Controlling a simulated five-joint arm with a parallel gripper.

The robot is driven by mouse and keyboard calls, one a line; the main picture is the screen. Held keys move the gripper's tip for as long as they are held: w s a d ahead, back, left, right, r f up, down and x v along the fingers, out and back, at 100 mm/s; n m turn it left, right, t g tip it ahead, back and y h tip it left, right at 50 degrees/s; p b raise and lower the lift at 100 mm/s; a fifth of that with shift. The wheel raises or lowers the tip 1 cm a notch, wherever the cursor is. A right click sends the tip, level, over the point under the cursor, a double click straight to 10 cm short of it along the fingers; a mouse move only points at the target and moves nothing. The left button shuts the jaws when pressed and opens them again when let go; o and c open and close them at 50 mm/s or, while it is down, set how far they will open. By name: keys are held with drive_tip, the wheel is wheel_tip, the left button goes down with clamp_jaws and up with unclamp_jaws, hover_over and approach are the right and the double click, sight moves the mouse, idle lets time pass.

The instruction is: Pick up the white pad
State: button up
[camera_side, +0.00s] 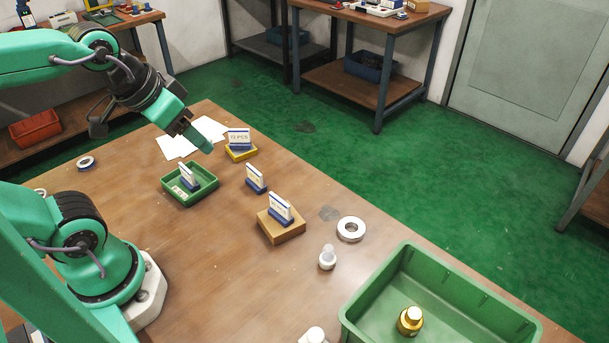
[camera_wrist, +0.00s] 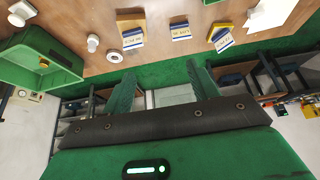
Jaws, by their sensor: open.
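No single item is clearly a white pad. Flat white sheets (camera_side: 174,147) lie on the table by my gripper (camera_side: 204,146), which hangs above the table. White-faced, blue-based labelled blocks stand on a yellow block (camera_side: 241,153), in a green tray (camera_side: 205,192), on the bare table (camera_side: 255,178) and on a wooden block (camera_side: 283,229). In the wrist view my gripper (camera_wrist: 163,78) shows two spread green fingers with nothing between them. A white sheet (camera_wrist: 268,12) is partly visible there, at the top right.
A white ring (camera_side: 351,229), a white bottle (camera_side: 327,258) and a large green bin (camera_side: 385,270) holding a brass weight (camera_side: 410,320) are at the front right. A small ring (camera_side: 86,163) lies at the left. Open wooden table lies left of the wooden block.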

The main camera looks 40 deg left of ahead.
drive_tip(key=shift+o, duration=0.2)
drive_tip(key=shift+o, duration=1.4)
drive_tip(key=m+g, duration=0.2)
drive_tip(key=g, duration=0.4)
hover_over(313, 336)
drive_tip(key=f, duration=1.6)
drive_tip(key=shift+w+a, duration=0.3)
drive_tip(key=shift+s+d+f, duration=0.35)
drive_tip(key=shift+f, duration=1.3)
